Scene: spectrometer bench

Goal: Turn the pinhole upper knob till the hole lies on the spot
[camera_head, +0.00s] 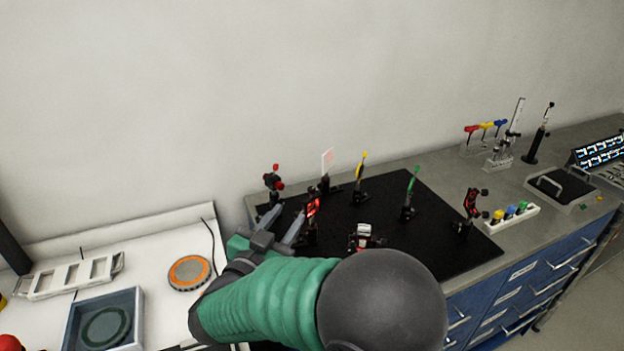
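My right gripper (282,221) is over the left end of the black breadboard (440,245). Its two fingers are spread apart with nothing visible between them. A small dark mount lit red (313,208) stands just right of the fingertips. A dark post mount with red knobs (274,181) stands just beyond them. I cannot tell for sure which mount is the pinhole, and its hole and upper knob are too small to make out. A white card (327,161) with a faint pinkish mark stands behind. My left gripper is out of view.
Yellow (361,168) and green (412,184) post mounts, a small white-topped device (364,234) and a black-red mount (472,205) stand on the breadboard. Colored drivers (486,129) are at the back right. An orange-grey disc (189,272) lies on the white bench at left.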

